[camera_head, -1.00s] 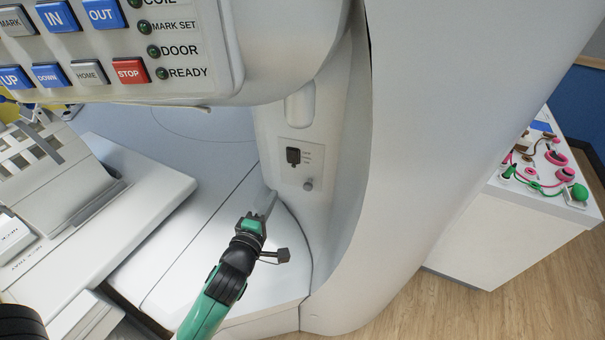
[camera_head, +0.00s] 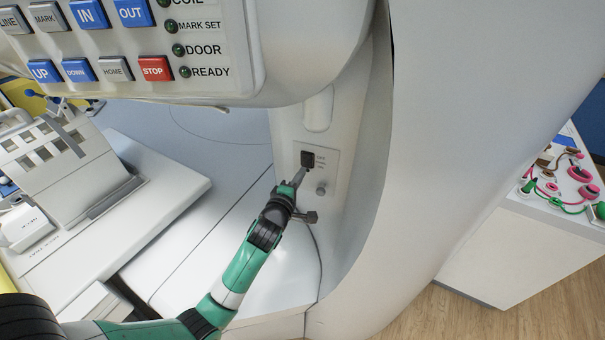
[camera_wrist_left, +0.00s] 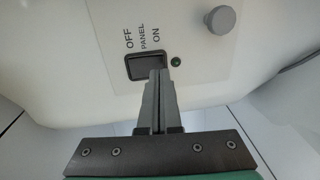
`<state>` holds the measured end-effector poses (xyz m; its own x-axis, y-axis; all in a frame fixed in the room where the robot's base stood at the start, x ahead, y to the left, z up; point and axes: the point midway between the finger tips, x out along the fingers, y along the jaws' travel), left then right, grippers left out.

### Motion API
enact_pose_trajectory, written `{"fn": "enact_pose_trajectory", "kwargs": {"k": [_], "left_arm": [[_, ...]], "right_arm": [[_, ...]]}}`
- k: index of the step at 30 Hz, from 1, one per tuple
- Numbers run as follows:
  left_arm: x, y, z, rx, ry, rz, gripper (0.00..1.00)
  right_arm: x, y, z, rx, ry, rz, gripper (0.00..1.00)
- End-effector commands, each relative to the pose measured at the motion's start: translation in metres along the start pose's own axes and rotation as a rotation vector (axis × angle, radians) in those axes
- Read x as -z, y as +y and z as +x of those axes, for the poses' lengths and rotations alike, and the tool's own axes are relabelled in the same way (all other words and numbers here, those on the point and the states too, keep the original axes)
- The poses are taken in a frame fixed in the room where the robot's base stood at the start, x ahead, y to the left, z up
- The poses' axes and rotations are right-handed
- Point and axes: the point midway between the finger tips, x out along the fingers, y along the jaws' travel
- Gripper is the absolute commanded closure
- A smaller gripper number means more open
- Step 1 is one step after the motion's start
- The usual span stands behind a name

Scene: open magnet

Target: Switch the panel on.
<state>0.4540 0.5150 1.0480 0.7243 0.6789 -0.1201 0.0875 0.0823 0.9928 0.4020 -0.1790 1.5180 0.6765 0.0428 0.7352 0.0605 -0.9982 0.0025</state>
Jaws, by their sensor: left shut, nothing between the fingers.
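The panel switch (camera_head: 308,159) is a dark rocker on a pale plate low on the magnet's side wall. In the left wrist view the switch (camera_wrist_left: 147,66) carries the labels OFF, PANEL and ON, with ON toward the right. A small dark green lamp (camera_wrist_left: 176,62) sits just right of it. My left gripper (camera_head: 303,172) is shut and empty, its tips at the switch. In the left wrist view the tips (camera_wrist_left: 158,74) overlap the lower right part of the rocker, near its ON end; contact cannot be told. My right gripper is not in view.
A round grey knob (camera_head: 321,189) is beside the switch on the same plate. A large control panel (camera_head: 130,90) with buttons and dark green indicators overhangs at upper left. The patient table (camera_head: 150,190) lies left. A white cabinet (camera_head: 510,240) with coloured coils stands right.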

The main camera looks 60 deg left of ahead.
Motion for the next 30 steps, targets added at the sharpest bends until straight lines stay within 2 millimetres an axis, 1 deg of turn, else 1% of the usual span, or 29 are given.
{"fn": "enact_pose_trajectory", "kwargs": {"k": [1, 3, 6, 16, 19, 21, 22, 23, 30], "left_arm": [[0.000, -0.001, 0.007, 0.000, 0.001, 0.000, 1.00], [0.000, -0.001, 0.013, 0.000, 0.000, 0.000, 1.00], [0.000, 0.000, 0.017, 0.000, -0.001, 0.000, 1.00], [0.000, -0.001, 0.017, -0.001, -0.001, 0.000, 1.00], [0.000, -0.005, 0.019, -0.013, -0.001, 0.000, 1.00], [0.000, -0.009, 0.022, -0.032, -0.001, -0.001, 1.00], [-0.001, -0.006, 0.022, -0.038, -0.001, 0.000, 1.00], [-0.001, -0.001, 0.021, -0.036, -0.001, 0.000, 1.00], [-0.001, -0.002, 0.019, -0.034, -0.001, 0.000, 1.00]], "right_arm": [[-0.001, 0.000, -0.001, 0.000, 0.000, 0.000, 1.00], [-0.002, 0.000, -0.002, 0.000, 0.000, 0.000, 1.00], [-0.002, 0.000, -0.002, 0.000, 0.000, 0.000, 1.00], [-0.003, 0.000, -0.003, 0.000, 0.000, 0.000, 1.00], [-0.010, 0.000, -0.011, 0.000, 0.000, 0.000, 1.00], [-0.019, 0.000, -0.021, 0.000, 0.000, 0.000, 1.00], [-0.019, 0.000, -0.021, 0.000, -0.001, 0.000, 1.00], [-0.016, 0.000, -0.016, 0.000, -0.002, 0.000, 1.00], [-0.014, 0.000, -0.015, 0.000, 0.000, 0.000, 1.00]]}}
